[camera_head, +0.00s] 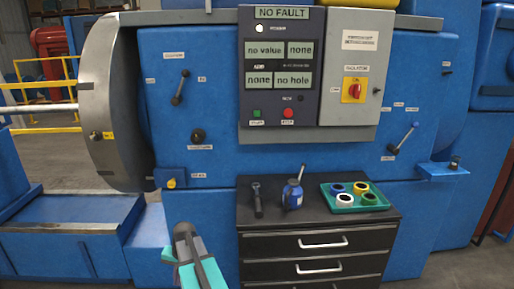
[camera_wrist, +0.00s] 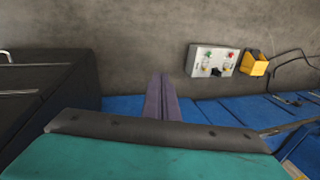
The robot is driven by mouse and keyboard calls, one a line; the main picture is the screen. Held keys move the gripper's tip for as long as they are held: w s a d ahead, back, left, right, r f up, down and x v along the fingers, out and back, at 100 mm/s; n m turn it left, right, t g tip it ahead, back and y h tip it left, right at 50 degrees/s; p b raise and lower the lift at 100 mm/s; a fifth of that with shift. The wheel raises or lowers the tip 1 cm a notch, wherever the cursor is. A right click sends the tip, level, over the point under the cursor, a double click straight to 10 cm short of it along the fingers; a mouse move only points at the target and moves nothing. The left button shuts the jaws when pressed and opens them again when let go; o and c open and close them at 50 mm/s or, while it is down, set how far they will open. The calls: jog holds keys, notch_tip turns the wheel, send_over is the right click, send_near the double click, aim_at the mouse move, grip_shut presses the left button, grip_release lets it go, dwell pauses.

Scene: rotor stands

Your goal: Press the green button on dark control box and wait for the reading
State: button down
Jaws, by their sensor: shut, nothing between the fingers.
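The dark control box (camera_head: 268,98) is mounted upright on the blue machine. Its green button (camera_head: 257,113) sits at the lower left, beside a red button (camera_head: 288,114). The top display (camera_head: 281,13) reads "NO FAULT". The four smaller readouts read "no value", "none", "none" and "no hole". My gripper (camera_head: 183,232) is low in front of the machine, left of the drawer cabinet, well below and left of the green button. It is shut and empty. In the wrist view its fingers (camera_wrist: 163,97) point ahead, and the dark control box is not recognisable there.
A dark drawer cabinet (camera_head: 320,227) stands below, bearing a blue bottle (camera_head: 292,194), a dark tool (camera_head: 257,199) and a green tray (camera_head: 357,207) of coloured rings. A grey box (camera_head: 349,70) with a red switch adjoins the control box. A pale two-button box (camera_wrist: 213,61) shows in the wrist view.

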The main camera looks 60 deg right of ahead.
aim_at(259, 114)
jog(key=s+d+r+m+t+h+p, duration=0.1)
jog(key=d+r+m+t, duration=0.15)
jog(key=d+r, duration=1)
jog(key=s+d+r+m+t+h+p, duration=0.1)
jog(key=d+r+m+h+p, duration=0.15)
jog(key=d+r, duration=1)
jog(key=s+d+r+m+h, duration=0.1)
jog(key=s+d+r, duration=0.2)
jog(key=r, duration=0.7)
jog(key=s+d+r+m+t+h, duration=0.1)
jog(key=s+d+r, duration=0.3)
jog(key=r, duration=0.6)
jog(key=s+d+r+m+t+h+p, duration=0.1)
jog(key=s+d+r+m, duration=0.2)
jog(key=s+r, duration=0.3)
notch_tip(259, 114, up, 4)
jog(key=shift+d+r, duration=0.2)
jog(key=shift+d, duration=0.1)
jog(key=shift+d+t, duration=0.1)
jog(key=shift+t, duration=0.15)
jog(key=shift+w+d+b, duration=0.3)
jog(key=shift+w+d, duration=0.55)
jog(key=shift+d, duration=0.3)
jog(key=shift+w+d+b, duration=0.3)
jog(key=shift+w+d, duration=0.55)
jog(key=shift+d, duration=0.3)
jog(key=shift+w+d+b, duration=0.3)
jog(key=shift+w+d, duration=0.55)
jog(key=shift+d, duration=0.3)
